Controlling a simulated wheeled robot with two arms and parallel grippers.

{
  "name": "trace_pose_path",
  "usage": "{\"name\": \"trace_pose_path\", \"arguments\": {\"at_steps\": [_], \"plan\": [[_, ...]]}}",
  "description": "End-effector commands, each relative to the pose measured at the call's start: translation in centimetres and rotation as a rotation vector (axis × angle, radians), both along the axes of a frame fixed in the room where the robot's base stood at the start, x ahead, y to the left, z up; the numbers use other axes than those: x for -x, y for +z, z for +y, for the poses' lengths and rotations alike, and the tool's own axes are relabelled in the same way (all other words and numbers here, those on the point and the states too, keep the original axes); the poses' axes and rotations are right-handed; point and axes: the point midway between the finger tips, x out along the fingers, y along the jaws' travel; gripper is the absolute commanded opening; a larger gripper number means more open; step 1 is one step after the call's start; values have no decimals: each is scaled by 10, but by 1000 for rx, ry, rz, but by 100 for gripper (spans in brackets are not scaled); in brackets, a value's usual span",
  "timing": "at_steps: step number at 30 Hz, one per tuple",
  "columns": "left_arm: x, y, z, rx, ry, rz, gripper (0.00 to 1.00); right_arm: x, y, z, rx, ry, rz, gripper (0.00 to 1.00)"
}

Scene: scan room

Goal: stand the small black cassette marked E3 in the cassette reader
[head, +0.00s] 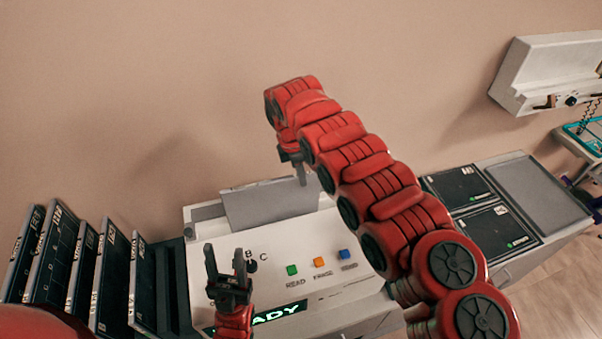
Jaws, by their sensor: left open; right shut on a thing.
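The cassette reader (330,245) is a white console with a slot along its back. A flat grey panel (262,207) stands upright at that slot, leaning slightly; it looks like the plain side of a cassette, and no E3 mark shows. My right gripper (302,172) reaches over from the right and is shut at the panel's top right edge; its fingertips are partly hidden by my arm. My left gripper (225,254) is open and empty above the reader's front left, near the letters B and C.
Several black cassettes (55,255) stand in a rack at the left. Green, orange and blue buttons (319,262) and a lit display (275,315) are on the reader. Black cassettes (497,232) and a grey panel (540,190) lie at the right. A wall unit (550,70) hangs above.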

Motion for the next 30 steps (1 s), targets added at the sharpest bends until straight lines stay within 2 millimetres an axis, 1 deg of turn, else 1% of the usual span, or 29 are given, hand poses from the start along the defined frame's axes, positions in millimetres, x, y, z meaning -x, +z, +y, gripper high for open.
{"name": "trace_pose_path", "arguments": {"at_steps": [30], "plan": [[0,-23,0,0,0,0,50,-1,-34,0,-1,0,-3,0]]}}
